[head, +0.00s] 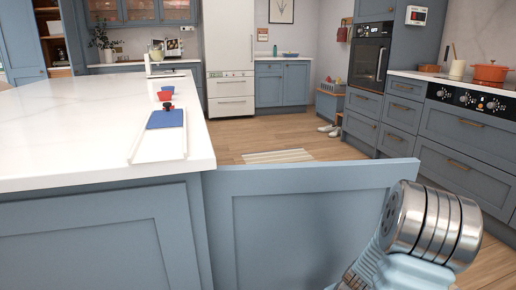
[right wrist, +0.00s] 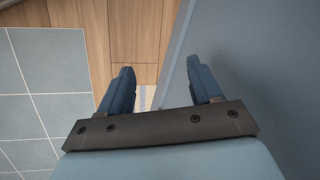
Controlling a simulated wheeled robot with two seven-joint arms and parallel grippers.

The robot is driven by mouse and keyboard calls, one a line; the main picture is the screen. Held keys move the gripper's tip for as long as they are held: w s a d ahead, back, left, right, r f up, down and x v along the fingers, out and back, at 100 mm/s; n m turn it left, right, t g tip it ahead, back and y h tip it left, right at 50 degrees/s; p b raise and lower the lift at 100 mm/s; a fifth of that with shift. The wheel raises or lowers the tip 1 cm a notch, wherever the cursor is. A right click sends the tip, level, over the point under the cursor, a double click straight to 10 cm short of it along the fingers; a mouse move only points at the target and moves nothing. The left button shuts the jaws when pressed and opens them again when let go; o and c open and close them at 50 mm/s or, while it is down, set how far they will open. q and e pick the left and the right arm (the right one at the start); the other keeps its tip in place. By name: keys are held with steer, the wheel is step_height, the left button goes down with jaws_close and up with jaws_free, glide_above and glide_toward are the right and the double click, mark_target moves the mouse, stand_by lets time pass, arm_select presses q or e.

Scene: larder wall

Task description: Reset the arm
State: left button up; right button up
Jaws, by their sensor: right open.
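My right arm (head: 430,225) shows at the lower right of the head view, a silver ringed joint with a pale blue link below it. It is in front of the right end of a blue panelled door (head: 300,215) that stands out from the island. My right gripper (right wrist: 160,82) shows in the right wrist view with its two blue fingers apart and nothing between them. The door's blue face (right wrist: 255,60) is close beside the right finger; I cannot tell whether they touch. My left gripper is not in view.
The white island top (head: 70,110) fills the left, with a blue mat (head: 165,119) and red items on it. Blue drawers (head: 465,135) and a hob line the right. Wood floor (head: 235,139) with a striped rug (head: 277,156) is open beyond the door. Grey tiles (right wrist: 45,90) lie below.

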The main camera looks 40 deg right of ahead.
steer(key=w+a+f+n+g+p, duration=0.1)
steer(key=w+a+f+n, duration=0.25)
steer(key=a, duration=0.25)
steer(key=w+a+f+n+g+p, duration=0.1)
steer(key=w+a+f+n, duration=0.1)
steer(key=a+f+n, duration=0.4)
steer(key=a+f+n+y, duration=0.1)
steer(key=a+n, duration=0.3)
steer(key=a, duration=0.7)
steer(key=s+a+f+n+y+p, duration=0.1)
steer(key=a+n, duration=0.2)
steer(key=a, duration=0.8)
steer(key=shift+s+f+n+y, duration=0.2)
steer(key=shift+f+n+y, duration=0.1)
steer(key=shift+f+n, duration=0.1)
steer(key=shift+d, duration=0.1)
steer(key=shift+c, duration=0.3)
